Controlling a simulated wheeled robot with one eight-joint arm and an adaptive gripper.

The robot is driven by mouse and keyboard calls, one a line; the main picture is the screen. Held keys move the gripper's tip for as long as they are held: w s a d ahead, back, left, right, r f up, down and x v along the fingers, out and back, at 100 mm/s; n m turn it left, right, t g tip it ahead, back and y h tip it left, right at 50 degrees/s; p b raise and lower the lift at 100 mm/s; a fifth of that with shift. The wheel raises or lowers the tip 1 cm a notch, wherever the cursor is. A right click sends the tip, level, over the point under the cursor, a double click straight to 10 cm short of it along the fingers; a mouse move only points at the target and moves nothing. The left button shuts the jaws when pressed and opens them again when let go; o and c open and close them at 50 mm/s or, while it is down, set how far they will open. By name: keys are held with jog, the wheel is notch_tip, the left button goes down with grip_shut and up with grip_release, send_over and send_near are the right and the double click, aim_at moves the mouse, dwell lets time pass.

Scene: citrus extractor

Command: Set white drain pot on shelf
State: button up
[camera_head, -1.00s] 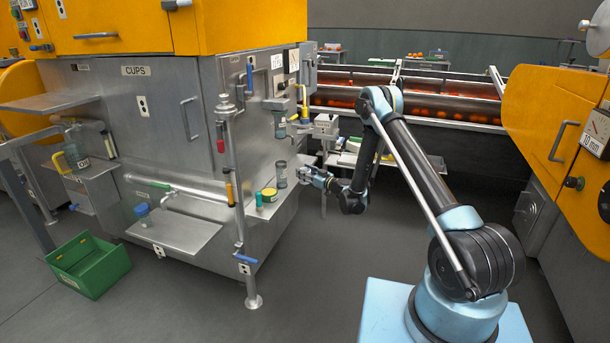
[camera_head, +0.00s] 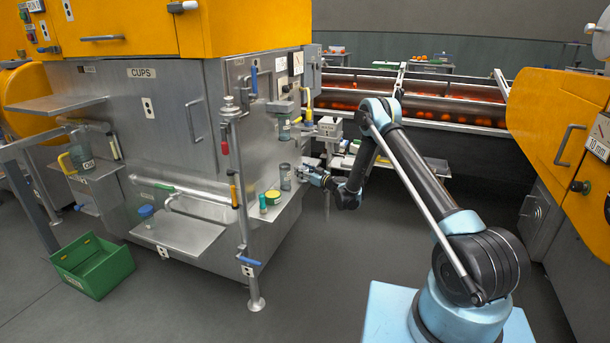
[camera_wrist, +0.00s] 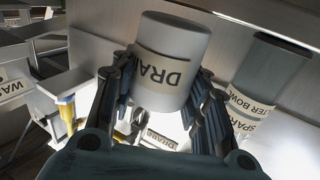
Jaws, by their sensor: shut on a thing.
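The white drain pot (camera_wrist: 172,62) is between my gripper's fingers (camera_wrist: 160,90) in the wrist view, its DRAIN label facing the camera and reading upside down. My gripper is shut on it. A bright shelf surface with a DRAIN label (camera_wrist: 160,138) shows beyond and below the pot; whether the pot touches it I cannot tell. In the head view my gripper (camera_head: 314,177) is at the right end of the machine's small steel shelf (camera_head: 282,216). The pot is too small there to make out clearly.
A grey spare filter bowl (camera_wrist: 268,75) stands close beside the pot, and on the shelf (camera_head: 285,178) in the head view. A yellow-green tin (camera_head: 273,197) and a teal bottle (camera_head: 263,205) stand nearby. A vertical pipe (camera_head: 240,200) rises at the shelf's left.

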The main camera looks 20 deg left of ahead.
jog(key=shift+w+a+f, duration=0.1)
jog(key=shift+w+a, duration=1.25)
jog(key=shift+w, duration=0.2)
jog(key=shift+w+a+f, duration=0.1)
jog(key=shift+w+a, duration=1.2)
jog(key=shift+w, duration=0.2)
jog(key=shift+f, duration=0.3)
jog(key=o, duration=1.1)
jog(key=shift+d, duration=0.1)
